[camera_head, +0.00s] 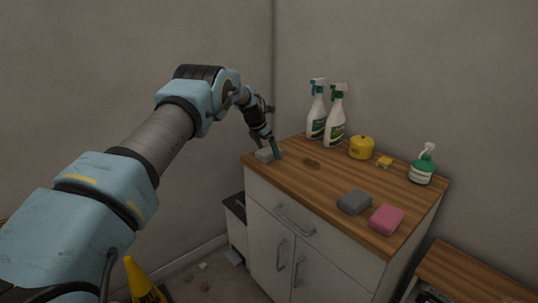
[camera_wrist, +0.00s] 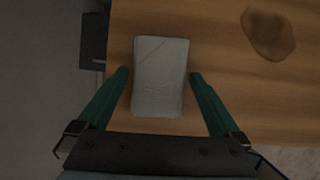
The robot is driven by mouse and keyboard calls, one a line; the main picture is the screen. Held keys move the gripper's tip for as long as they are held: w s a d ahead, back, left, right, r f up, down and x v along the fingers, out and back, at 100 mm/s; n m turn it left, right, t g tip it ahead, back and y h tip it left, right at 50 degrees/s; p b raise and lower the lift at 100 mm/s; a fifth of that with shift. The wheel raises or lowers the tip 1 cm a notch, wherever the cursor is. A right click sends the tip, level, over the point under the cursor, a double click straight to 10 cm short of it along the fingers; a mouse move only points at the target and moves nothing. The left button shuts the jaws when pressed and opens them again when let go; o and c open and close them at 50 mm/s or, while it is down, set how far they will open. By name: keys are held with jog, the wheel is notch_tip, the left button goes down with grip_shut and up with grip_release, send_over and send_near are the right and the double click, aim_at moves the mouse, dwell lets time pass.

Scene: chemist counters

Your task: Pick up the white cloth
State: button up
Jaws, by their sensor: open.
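The white cloth (camera_wrist: 159,76) is a folded, pale rectangular block lying on the wooden counter top, near its edge. In the head view the cloth (camera_head: 265,155) sits at the counter's left corner, partly behind my gripper. My gripper (camera_head: 268,148) is open above it, pointing down. In the wrist view my gripper (camera_wrist: 160,78) has its two green fingers apart, one on each side of the cloth's near part. There is a small gap on the left and on the right. I cannot tell how high the fingertips are above the counter.
Two spray bottles (camera_head: 335,118) stand behind, with a yellow round container (camera_head: 361,148) and a green spray bottle (camera_head: 422,167) to the right. Grey (camera_head: 354,201) and pink (camera_head: 386,219) sponges lie near the front edge. A brown stain (camera_wrist: 268,34) is beside the cloth.

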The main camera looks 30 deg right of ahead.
aim_at(268, 151)
jog(key=c, duration=1.1)
notch_tip(268, 151, up, 11)
jog(key=b, duration=0.3)
jog(key=shift+f, duration=0.2)
